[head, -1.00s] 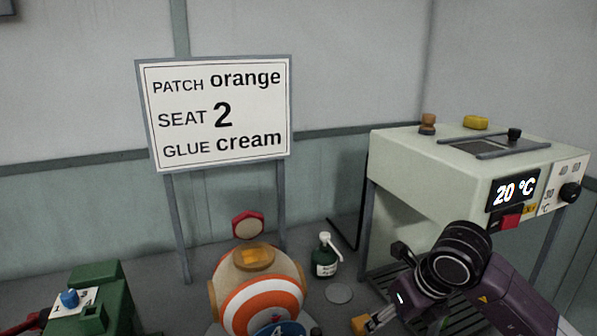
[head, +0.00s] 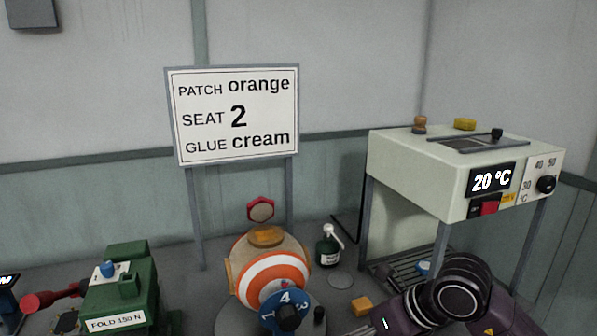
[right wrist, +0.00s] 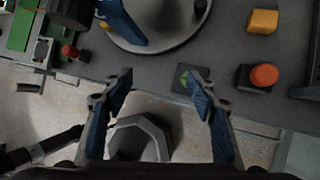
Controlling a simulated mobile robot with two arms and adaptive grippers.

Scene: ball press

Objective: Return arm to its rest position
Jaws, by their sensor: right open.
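My right arm (head: 450,295) shows as a dark purple and black link at the lower right of the head view, in front of the white heater box. My right gripper (right wrist: 160,88) is in the right wrist view. Its two blue-padded fingers are spread wide with nothing between them, above the table's front edge. A small dark tile with a green mark (right wrist: 187,80) lies below, close to the right finger. My left gripper is in neither view.
A striped ball (head: 262,270) sits on a round base with a blue dial (head: 287,312). A green press (head: 125,285) stands left, the heater (head: 415,165) right. A yellow-orange block (head: 361,307) and red button (right wrist: 264,75) lie nearby. A grey bin (right wrist: 140,140) stands below the edge.

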